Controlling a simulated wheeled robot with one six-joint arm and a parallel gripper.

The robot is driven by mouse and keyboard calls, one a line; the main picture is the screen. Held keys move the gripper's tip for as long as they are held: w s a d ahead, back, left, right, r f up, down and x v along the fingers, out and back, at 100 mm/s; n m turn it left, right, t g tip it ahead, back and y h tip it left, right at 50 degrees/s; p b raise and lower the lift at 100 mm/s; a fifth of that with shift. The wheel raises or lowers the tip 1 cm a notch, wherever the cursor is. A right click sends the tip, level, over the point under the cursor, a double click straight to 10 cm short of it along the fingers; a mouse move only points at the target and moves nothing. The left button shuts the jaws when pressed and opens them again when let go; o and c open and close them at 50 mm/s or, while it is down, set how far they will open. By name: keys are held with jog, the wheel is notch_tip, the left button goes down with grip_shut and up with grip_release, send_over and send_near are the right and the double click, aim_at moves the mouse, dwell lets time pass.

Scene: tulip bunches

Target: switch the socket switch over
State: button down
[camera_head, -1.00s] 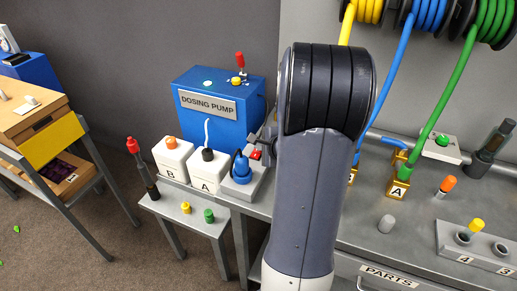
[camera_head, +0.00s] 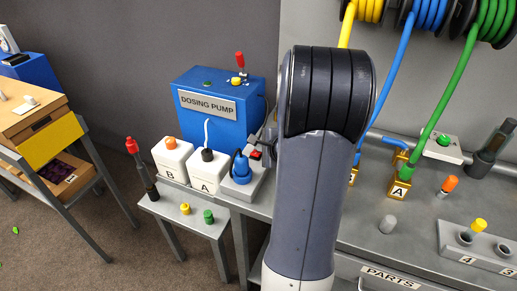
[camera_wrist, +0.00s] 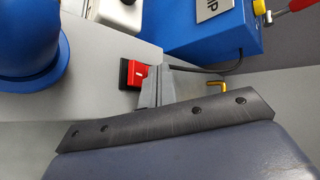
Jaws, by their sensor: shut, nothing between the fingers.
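The red socket switch (camera_wrist: 134,76) sits in a black frame on the grey socket box (camera_wrist: 75,98) in the wrist view. In the head view the switch (camera_head: 255,154) shows small beside the blue plug (camera_head: 241,168), which stands in the same box. My gripper (camera_wrist: 152,84) is shut and empty, its tips at the right edge of the switch. I cannot tell whether they touch it. In the head view my arm hides most of the gripper.
The blue dosing pump (camera_head: 219,110) stands behind the socket box, with a cable running near my gripper. White containers A (camera_head: 206,173) and B (camera_head: 172,158) stand to its left. The grey workbench (camera_head: 360,226) with brass fittings lies right of my arm.

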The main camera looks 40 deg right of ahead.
aim_at(258, 155)
jog(key=shift+s+a+r+p, duration=0.1)
jog(key=shift+a+r+p, duration=0.1)
jog(key=shift+r, duration=0.2)
jog(key=shift+s+a+r+p, duration=0.1)
jog(key=shift+r+p, duration=0.05)
jog(key=shift+r, duration=0.25)
jog(key=shift+r, duration=0.15)
jog(key=shift+s+a+r+p, duration=0.2)
jog(key=shift+r+p, duration=0.25)
jog(key=shift+r, duration=0.3)
jog(key=shift+s+a+r+p, duration=0.1)
jog(key=shift+a+r+p, duration=0.25)
jog(key=shift+r+p, duration=0.25)
jog(key=shift+s+a+r+p, duration=0.1)
jog(key=shift+a+r+p, duration=0.2)
jog(key=shift+r, duration=0.55)
jog(key=shift+d, duration=0.1)
jog(key=shift+w+d+f+b, duration=0.15)
jog(key=shift+f+b, duration=0.15)
jog(key=shift+f, duration=0.15)
jog(key=shift+d+f+b, duration=0.1)
jog(key=shift+f+b, duration=0.15)
jog(key=shift+f, duration=0.2)
jog(key=p, duration=0.3)
jog(key=shift+r, duration=0.4)
jog(key=r, duration=0.1)
jog(key=a+r+p, duration=0.1)
jog(key=r, duration=0.1)
jog(key=s+a+r+p, duration=0.1)
jog(key=shift+r, duration=0.2)
